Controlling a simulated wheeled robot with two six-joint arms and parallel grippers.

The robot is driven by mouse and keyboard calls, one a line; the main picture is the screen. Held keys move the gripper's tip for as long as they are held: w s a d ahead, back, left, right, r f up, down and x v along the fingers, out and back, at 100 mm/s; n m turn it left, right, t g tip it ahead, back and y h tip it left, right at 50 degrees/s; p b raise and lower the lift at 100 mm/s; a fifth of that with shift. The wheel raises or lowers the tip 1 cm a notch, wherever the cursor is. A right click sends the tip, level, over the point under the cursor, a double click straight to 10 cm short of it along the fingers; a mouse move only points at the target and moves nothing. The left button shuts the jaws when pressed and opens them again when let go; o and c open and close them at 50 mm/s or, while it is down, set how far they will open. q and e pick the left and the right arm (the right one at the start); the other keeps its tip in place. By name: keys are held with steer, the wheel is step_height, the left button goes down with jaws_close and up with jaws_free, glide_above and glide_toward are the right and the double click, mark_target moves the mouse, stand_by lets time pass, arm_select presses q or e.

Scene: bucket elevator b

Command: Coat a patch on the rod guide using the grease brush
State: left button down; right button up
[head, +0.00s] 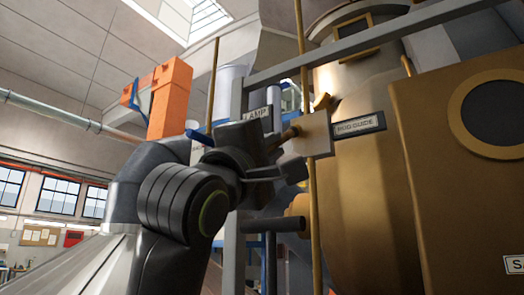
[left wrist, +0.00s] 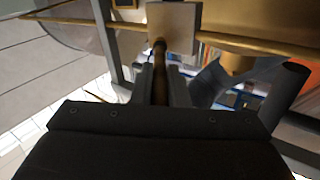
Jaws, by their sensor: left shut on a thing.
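The rod guide, a pale block (head: 317,136), sits on a thin upright brass rod beside a label plate reading ROD GUIDE (head: 360,126). It also shows at the top of the left wrist view (left wrist: 177,27). My left gripper (head: 270,153) is just left of the block, shut on the grease brush (head: 289,133). In the left wrist view the brush's brown handle (left wrist: 160,80) stands between the two fingers, its far end at the block's lower left edge. I cannot tell whether it touches. The bristles and any grease patch are not clear. My right gripper is not in view.
A large brass vessel (head: 365,190) and a brass box with a round dark port (head: 440,110) stand close on the right. Grey frame bars (head: 400,20) run above and behind the block. A dark horizontal stub (head: 275,224) lies below the gripper.

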arm_select(q)
steer(key=s+d, duration=0.3)
steer(key=d, duration=0.2)
steer(key=shift+s+b, duration=0.35)
stand_by(0.3)
steer(key=s+a+b, duration=0.1)
steer(key=s+a, duration=0.2)
steer(key=s, duration=0.1)
steer(key=shift+s+a+b, duration=0.3)
steer(key=shift+s+b, duration=0.05)
steer(key=shift+s, duration=0.05)
